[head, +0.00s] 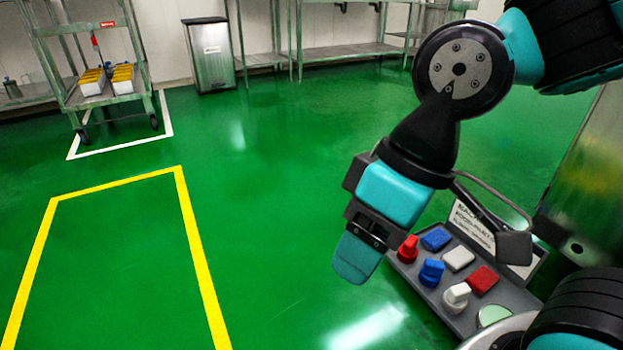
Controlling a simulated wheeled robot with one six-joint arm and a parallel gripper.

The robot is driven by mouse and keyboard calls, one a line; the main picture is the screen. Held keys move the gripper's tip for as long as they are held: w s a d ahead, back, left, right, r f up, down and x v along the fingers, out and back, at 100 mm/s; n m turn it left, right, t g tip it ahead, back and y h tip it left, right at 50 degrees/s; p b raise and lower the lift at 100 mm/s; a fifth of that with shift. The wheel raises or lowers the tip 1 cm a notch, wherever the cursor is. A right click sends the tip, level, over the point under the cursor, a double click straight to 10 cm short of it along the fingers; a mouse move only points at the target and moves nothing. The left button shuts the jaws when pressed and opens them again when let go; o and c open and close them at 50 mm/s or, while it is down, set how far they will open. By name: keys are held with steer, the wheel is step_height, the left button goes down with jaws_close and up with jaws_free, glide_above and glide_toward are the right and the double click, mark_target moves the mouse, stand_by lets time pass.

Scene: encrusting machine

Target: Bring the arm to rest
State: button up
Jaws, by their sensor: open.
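My gripper (356,262) hangs from my teal and black arm in the right half of the head view. It points down and slightly left over the green floor, and it is open. I see no object held in it. It is seen from the side, so one finger largely hides the other. In the picture it is just left of a grey control box (407,271) with a red knob (408,248), a blue knob (431,273) and a white knob (456,298). I cannot tell the distance between the gripper and the box.
A metal machine side (590,175) stands at the right. A wheeled cart (72,104) carrying white trays stands back left, near a steel bin (209,55). Steel shelving (350,50) lines the back wall. The yellow-marked floor area (115,270) is clear.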

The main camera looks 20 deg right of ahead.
step_height(320, 180, up, 52)
steer(key=p, duration=5)
steer(key=shift+f+p, duration=0.2)
steer(key=shift+p, duration=0.15)
